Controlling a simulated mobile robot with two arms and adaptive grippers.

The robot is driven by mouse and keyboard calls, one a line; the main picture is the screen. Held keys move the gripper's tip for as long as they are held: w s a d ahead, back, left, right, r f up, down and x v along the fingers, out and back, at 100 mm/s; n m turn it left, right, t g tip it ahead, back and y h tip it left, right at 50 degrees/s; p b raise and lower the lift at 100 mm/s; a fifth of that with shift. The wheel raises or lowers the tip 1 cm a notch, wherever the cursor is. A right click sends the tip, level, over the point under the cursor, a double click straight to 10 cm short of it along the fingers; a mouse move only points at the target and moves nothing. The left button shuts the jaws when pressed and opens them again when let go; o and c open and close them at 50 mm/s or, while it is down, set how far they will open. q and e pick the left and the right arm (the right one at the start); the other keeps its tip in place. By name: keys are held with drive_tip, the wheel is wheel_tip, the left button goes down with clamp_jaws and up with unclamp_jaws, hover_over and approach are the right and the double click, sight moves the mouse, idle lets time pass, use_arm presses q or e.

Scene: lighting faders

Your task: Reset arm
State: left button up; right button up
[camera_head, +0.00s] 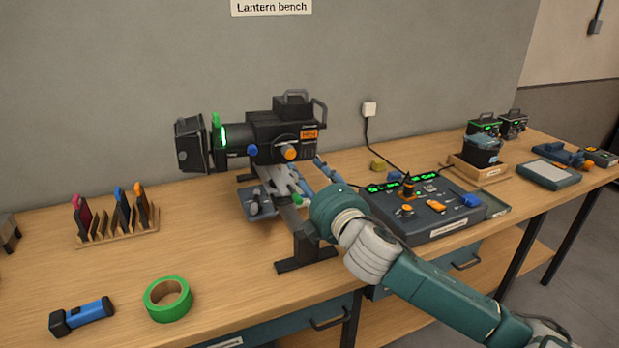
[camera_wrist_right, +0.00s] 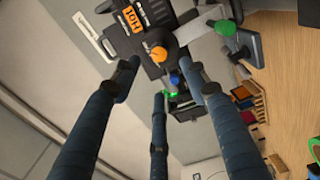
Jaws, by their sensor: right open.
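My right arm (camera_head: 430,290) reaches in from the lower right across the bench. My right gripper (camera_head: 312,174) is just below and to the right of the black lantern (camera_head: 265,135), partly hidden by my wrist. In the right wrist view its three dark blue fingers (camera_wrist_right: 164,82) are spread and empty, pointing toward the lantern. The lantern's orange knob (camera_wrist_right: 158,54) shows between the fingertips, with a blue knob (camera_wrist_right: 175,79) beyond it. I cannot tell whether any fingertip touches the lantern. My left gripper is not in view.
The fader desk (camera_head: 430,207) stands to the right, close to my forearm. A rack of coloured filters (camera_head: 115,225), green tape (camera_head: 168,299) and a blue torch (camera_head: 82,316) are at the left. A wooden tray (camera_head: 478,173) is farther right.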

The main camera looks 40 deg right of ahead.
drive_tip(key=shift+s+a, duration=0.15)
drive_tip(key=shift+s, duration=0.4)
